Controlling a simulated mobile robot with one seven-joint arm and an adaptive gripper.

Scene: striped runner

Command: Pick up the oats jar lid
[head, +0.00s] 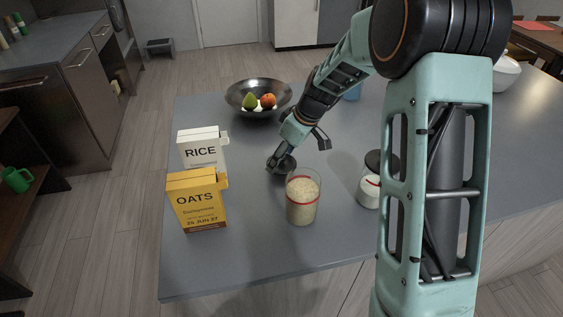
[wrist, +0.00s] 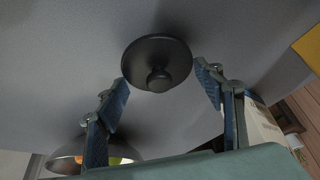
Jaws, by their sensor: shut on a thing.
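The dark round lid with a knob (wrist: 157,64) is between my fingertips in the wrist view. It also shows in the head view (head: 284,166), just behind the glass jar of oats (head: 302,201), which stands open with a red band.
The yellow oats box (head: 197,201) and white rice box (head: 202,150) stand at the left. A dark fruit bowl (head: 240,100) is behind. A smaller jar with white contents (head: 369,193) and another dark lid (head: 375,162) are at the right. The front-left counter is clear.

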